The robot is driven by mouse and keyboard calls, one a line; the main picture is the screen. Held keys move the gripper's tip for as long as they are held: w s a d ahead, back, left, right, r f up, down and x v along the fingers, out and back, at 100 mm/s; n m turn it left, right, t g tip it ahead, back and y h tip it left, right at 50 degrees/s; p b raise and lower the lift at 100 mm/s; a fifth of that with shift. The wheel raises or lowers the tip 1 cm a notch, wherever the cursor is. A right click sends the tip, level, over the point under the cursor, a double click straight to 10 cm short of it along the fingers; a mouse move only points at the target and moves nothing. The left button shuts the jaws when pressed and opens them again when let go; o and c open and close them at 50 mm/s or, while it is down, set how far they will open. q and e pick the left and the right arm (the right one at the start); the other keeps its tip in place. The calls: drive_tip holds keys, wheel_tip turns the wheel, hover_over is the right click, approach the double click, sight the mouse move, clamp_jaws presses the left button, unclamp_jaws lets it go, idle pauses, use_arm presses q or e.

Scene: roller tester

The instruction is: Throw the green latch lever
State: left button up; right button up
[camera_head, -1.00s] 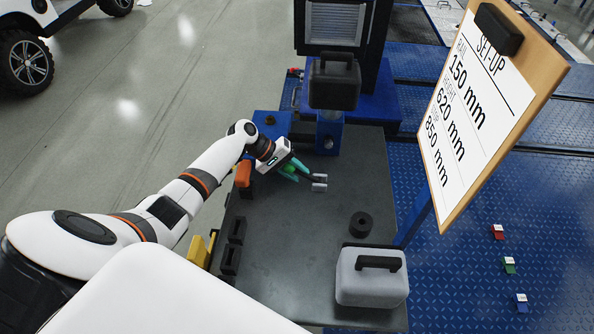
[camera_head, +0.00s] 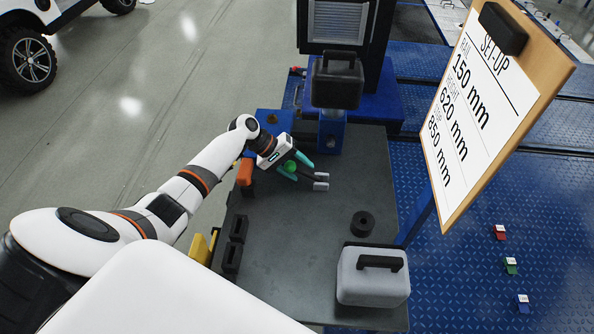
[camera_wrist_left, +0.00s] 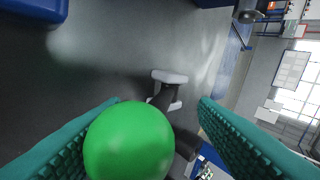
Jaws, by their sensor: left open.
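The latch lever's round green knob (camera_head: 290,166) shows between the two teal fingers of my left gripper (camera_head: 297,168). In the left wrist view the green knob (camera_wrist_left: 128,142) looms large between the spread fingers (camera_wrist_left: 160,102), nearer the left finger. A gap shows between it and the right finger; whether it touches the left one I cannot tell. A dark bar with light grey ends (camera_head: 321,181) lies just beyond the fingertips, and it also shows in the left wrist view (camera_wrist_left: 168,85). The lever's shaft is mostly hidden. My right gripper is out of view.
The dark bench top (camera_head: 300,250) is mostly clear. It carries a black ring (camera_head: 362,223) and a grey case (camera_head: 372,278). An orange block (camera_head: 245,172) stands beside my left wrist. A black weight-like block (camera_head: 337,78) is at the back. A set-up board (camera_head: 485,110) rises at right.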

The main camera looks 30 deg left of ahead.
sight(297, 168)
use_arm(q)
wheel_tip(297, 168, up, 8)
drive_tip(key=shift+r+b, duration=0.2)
drive_tip(key=shift+b, duration=0.1)
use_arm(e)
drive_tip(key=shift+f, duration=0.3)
use_arm(q)
drive_tip(key=shift+c, duration=0.5)
